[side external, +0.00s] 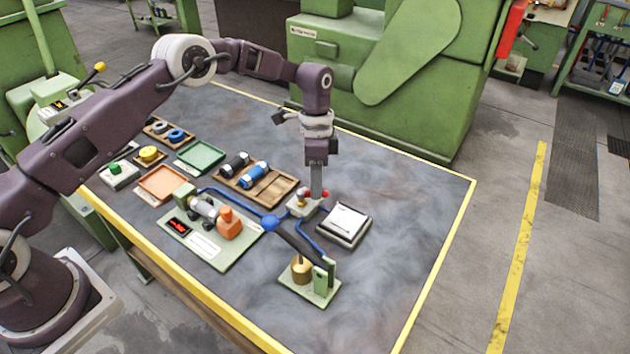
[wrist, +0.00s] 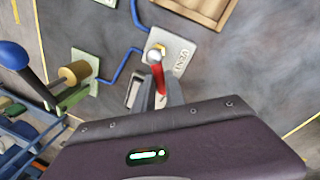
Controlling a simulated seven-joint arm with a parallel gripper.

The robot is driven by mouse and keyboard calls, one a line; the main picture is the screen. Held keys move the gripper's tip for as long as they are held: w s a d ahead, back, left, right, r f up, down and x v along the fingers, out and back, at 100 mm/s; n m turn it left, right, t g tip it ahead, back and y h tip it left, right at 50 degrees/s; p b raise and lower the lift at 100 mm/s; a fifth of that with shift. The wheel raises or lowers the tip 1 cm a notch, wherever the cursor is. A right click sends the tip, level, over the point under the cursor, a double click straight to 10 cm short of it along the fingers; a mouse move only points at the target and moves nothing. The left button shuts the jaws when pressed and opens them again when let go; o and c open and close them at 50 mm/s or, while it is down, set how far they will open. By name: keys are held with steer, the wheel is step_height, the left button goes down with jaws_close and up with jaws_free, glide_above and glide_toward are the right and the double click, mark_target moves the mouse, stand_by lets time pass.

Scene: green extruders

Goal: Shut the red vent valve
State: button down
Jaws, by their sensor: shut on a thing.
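The red vent valve is a red lever on a pale plate. In the side external view the valve plate (side external: 301,208) lies on the dark table, with a brass fitting on top and bits of red showing either side of my fingertips. In the wrist view the plate (wrist: 182,52) carries the letters VENT, and the red lever (wrist: 158,79) points toward my gripper (wrist: 158,92). My gripper (side external: 316,194) points down and is shut on the red lever, with a finger on each side. The fingers hide part of the lever.
A long dark lever with a blue ball (side external: 268,223) stands close at the left, on a green base (side external: 316,291). Blue tubes run near the valve. A white-topped box (side external: 344,225) sits just right. A wooden tray (side external: 275,190) lies behind. The table's right side is clear.

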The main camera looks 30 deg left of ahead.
steer(key=m, duration=0.3)
steer(key=s+m, duration=0.1)
steer(key=shift+d+y, duration=0.35)
steer(key=shift+y, duration=0.05)
steer(key=shift+s+d+m, duration=0.1)
steer(key=shift+s+m, duration=0.1)
steer(key=shift+m, duration=0.55)
steer(key=shift+s+m, duration=0.2)
steer(key=shift+m, duration=0.55)
steer(key=c, duration=1.4)
jaws_free()
steer(key=r, duration=0.2)
steer(key=w+r, duration=0.1)
steer(key=r, duration=0.4)
steer(key=shift+w, duration=0.15)
